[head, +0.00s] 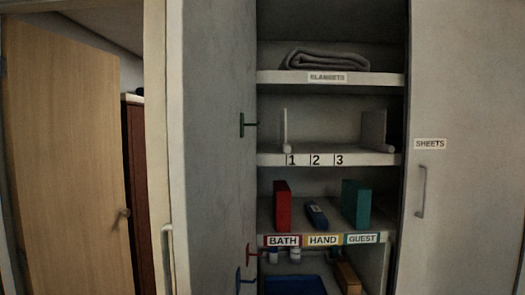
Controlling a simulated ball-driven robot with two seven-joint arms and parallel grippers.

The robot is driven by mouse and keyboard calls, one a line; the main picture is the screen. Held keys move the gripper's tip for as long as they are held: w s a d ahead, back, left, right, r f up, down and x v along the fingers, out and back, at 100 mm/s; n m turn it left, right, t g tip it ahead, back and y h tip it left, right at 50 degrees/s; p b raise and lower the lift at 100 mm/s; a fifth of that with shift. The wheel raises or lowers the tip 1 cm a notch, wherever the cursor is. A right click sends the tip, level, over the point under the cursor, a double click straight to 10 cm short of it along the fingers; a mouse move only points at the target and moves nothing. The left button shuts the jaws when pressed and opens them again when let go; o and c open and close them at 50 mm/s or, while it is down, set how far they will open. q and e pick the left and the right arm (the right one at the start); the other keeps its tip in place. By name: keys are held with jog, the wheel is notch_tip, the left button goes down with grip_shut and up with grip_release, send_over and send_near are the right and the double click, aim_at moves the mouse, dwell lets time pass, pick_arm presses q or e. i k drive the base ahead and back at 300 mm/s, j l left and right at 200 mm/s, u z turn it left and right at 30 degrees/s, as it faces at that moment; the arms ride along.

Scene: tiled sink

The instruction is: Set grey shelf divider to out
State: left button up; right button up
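A grey upright panel (374,129), which looks like the grey shelf divider, stands at the right end of the numbered shelf (270,159). A thinner, paler upright piece (284,129) stands at the left end of that shelf, near the label 1. Rounded light pieces sit at the foot of both uprights. I cannot tell from this view how far out the grey panel is set. Neither of my grippers shows in the head view, and nothing is seen touching the divider.
A folded grey blanket (325,60) lies on the top shelf. Below stand a red block (282,205), a blue item (317,214) and a teal block (356,204). A green hook (246,124) juts from the left side. The SHEETS door (465,150) is at right.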

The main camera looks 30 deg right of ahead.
aim_at(373, 133)
jog(key=z, duration=1.75)
